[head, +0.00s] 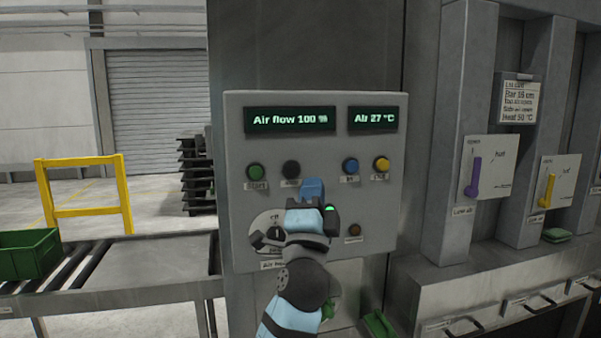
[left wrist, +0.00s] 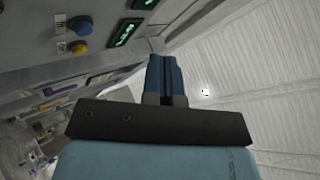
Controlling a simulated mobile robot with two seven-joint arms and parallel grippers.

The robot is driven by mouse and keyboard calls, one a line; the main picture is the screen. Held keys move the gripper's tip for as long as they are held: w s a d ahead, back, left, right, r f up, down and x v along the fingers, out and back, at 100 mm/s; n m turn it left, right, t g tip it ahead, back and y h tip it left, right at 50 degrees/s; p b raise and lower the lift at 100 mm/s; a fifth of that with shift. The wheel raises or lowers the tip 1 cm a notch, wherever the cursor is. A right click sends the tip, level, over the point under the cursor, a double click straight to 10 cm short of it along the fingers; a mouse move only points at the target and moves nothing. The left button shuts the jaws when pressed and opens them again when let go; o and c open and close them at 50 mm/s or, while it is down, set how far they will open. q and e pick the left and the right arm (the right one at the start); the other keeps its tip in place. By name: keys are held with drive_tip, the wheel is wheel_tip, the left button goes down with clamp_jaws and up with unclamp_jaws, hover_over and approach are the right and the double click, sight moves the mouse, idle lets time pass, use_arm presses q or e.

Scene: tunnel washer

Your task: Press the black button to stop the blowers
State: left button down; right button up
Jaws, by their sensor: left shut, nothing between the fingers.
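The black button (head: 291,169) is on the grey control panel (head: 240,220), right of the green start button (head: 256,172). A small label below it is too blurred to read fully. My left gripper (head: 313,187) is in front of the panel, a little below and right of the black button. Its blue fingers are shut and empty, and they also show in the left wrist view (left wrist: 165,75). I cannot tell whether they touch the panel. The black button is not seen in the left wrist view. My right gripper is not in view.
Blue (head: 350,166) and yellow (head: 382,164) buttons sit right of my gripper. My arm partly covers a rotary switch (head: 274,233). The display (head: 290,120) reads "Air flow 100 %". A purple lever (head: 473,178) and a yellow lever (head: 547,190) are on the right.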

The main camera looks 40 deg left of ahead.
sight(293, 171)
use_arm(q)
drive_tip(key=shift+w+a, duration=1.45)
drive_tip(key=shift+a, duration=0.25)
drive_tip(key=shift+w+a, duration=1.4)
drive_tip(key=shift+a, duration=0.25)
drive_tip(key=shift+w+a, duration=0.3)
drive_tip(key=shift+w+a+b, duration=0.3)
drive_tip(key=shift+a+b, duration=0.05)
drive_tip(key=shift+a, duration=0.05)
idle(0.6)
drive_tip(key=shift+s+d, duration=0.6)
drive_tip(key=shift+d, duration=0.1)
idle(0.3)
